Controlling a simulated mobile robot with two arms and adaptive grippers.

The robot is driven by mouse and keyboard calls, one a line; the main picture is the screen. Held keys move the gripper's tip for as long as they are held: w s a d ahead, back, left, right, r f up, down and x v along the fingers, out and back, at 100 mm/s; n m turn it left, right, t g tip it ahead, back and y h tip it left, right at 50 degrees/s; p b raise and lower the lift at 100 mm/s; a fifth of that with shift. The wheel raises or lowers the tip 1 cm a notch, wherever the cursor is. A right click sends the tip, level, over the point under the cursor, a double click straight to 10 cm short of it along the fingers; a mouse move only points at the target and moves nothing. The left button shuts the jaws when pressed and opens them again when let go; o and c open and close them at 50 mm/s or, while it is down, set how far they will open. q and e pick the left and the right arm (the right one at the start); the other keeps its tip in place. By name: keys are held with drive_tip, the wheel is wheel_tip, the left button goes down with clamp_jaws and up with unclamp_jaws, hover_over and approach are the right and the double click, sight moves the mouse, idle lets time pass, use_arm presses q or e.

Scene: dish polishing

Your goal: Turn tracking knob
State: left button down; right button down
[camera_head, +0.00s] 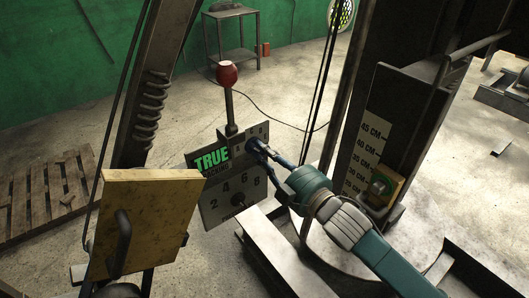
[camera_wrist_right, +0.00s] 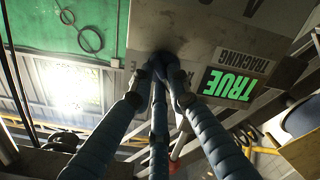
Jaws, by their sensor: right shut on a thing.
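A grey control panel (camera_head: 254,197) with a green "TRUE" label (camera_head: 211,160) and the word "TRACKING" stands in the middle of the head view. My right gripper (camera_head: 264,152) reaches it from the lower right. Its fingers are shut on a dark tracking knob (camera_head: 254,145) at the panel's upper right, and they cover much of it. In the right wrist view the fingers (camera_wrist_right: 162,80) close around the dark knob (camera_wrist_right: 163,62) beside the upside-down "TRACKING" lettering. The knob's exact setting is hidden. My left gripper is not in view.
A second dark knob (camera_head: 236,199) sits lower on the panel among numbers. A lever with a red ball (camera_head: 227,74) rises behind the panel. A yellow board (camera_head: 146,215) with a dark handle stands at left, and a column with a centimetre scale (camera_head: 367,155) stands at right.

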drive_tip(key=c, duration=1.7)
unclamp_jaws()
drive_tip(key=shift+o, duration=0.2)
drive_tip(key=v, duration=1.2)
